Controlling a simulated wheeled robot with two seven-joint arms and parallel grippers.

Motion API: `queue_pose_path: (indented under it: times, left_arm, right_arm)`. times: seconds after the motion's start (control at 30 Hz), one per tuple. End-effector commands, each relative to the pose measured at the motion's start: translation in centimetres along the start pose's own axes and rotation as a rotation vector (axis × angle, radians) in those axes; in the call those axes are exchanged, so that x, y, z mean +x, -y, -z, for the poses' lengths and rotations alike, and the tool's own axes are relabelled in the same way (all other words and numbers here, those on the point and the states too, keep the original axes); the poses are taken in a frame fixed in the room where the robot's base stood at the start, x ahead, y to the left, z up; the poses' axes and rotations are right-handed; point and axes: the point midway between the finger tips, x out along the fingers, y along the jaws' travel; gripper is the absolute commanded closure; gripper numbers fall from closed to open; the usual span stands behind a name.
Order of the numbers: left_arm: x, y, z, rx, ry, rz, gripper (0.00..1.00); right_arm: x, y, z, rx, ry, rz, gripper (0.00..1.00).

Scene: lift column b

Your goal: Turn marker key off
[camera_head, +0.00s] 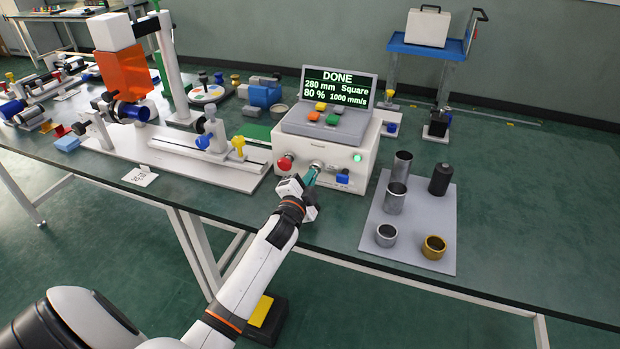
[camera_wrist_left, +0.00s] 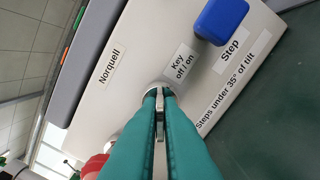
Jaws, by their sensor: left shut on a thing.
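The marker controller (camera_head: 335,145) is a white box on the green table, with a sloped grey keypad and a screen (camera_head: 337,90) reading "DONE, 280 mm Square, 80 %, 1000 mm/s". My left gripper (camera_head: 311,176) is at its front panel. In the left wrist view, the teal fingers (camera_wrist_left: 159,93) are shut on the metal key (camera_wrist_left: 160,122), beside the label "Key off / on" (camera_wrist_left: 184,61). The fingers hide part of the key, so I cannot tell its setting. A green lamp (camera_head: 357,157) glows on the panel. My right gripper is not in view.
A red button (camera_head: 285,162) is left of the key and a blue "Step" knob (camera_head: 343,176) right of it. A grey mat (camera_head: 408,240) with several metal cylinders lies to the right. A white rail stand (camera_head: 215,165) with an orange-shielded head is to the left.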

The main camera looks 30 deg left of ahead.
Motion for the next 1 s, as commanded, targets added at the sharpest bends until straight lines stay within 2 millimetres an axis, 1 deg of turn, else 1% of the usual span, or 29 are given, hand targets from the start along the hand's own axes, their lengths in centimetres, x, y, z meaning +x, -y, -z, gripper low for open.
queue_pose_path:
  times: [0.27, 0.8, 1.0]
  left_arm:
    - [0.0, -0.1, -0.1, -0.157, -0.002, 0.002, 1.00]
    - [0.0, -0.2, -0.1, -0.658, -0.003, 0.002, 1.00]
    - [0.0, -0.1, 0.0, -0.817, -0.003, 0.002, 1.00]
  right_arm:
    - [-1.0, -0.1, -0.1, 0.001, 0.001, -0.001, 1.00]
    - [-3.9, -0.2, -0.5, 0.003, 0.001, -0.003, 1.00]
    - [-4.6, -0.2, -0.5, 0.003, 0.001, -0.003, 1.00]
